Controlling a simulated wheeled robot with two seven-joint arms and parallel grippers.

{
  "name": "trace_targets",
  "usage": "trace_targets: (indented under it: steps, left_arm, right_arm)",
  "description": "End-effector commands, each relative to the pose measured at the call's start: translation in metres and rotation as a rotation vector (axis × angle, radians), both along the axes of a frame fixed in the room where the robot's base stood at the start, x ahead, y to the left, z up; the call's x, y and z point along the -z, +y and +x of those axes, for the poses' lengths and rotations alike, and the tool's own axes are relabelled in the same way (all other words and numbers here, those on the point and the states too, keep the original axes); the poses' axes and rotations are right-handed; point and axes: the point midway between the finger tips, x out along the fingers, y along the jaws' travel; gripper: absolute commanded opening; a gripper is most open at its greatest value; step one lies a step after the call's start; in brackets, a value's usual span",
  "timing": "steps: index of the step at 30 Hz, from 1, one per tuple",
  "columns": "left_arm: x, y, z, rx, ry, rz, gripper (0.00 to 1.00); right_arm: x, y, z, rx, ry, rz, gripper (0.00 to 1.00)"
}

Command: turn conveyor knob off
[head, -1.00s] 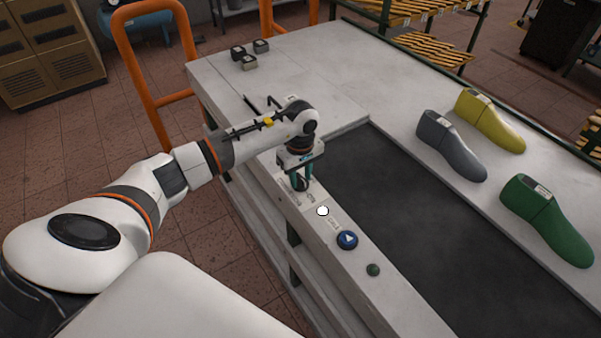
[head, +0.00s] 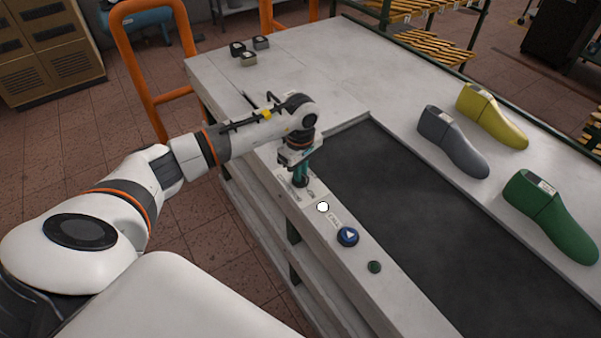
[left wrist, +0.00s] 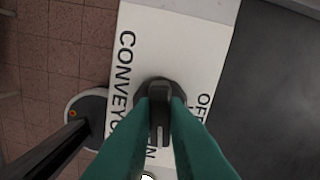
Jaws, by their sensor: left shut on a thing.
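The conveyor knob (left wrist: 159,108) is black with a raised grip bar and a pale line on the bar. It sits on the white panel beside the dark belt, next to lettering that begins "CONVEY" and a partly hidden "O" label. My left gripper (head: 300,184) points down at the panel, with its green fingers (left wrist: 160,120) shut on the knob's bar, one on each side. In the head view the knob is mostly hidden by the fingers. My right gripper is not in view.
Along the panel are a white button (head: 322,207), a blue button with a white arrow (head: 347,236) and a dark green button (head: 374,267). Grey (head: 452,141), yellow (head: 491,116) and green (head: 550,216) shoe lasts lie beyond the belt (head: 420,210). Small dark blocks (head: 249,58) stand at the table's far corner.

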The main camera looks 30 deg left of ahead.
Motion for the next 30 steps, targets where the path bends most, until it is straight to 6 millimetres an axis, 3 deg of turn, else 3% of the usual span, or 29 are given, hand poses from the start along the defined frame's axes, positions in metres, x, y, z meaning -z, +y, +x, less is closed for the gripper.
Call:
trace_targets:
  steps: [12,30]
  left_arm:
    - [0.002,0.001,0.001,-0.39,-0.003,0.001,0.0]
    - [0.001,0.001,0.001,-0.958,-0.003,0.002,0.0]
  right_arm:
    - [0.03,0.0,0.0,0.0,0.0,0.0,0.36]
    - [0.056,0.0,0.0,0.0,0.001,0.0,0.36]
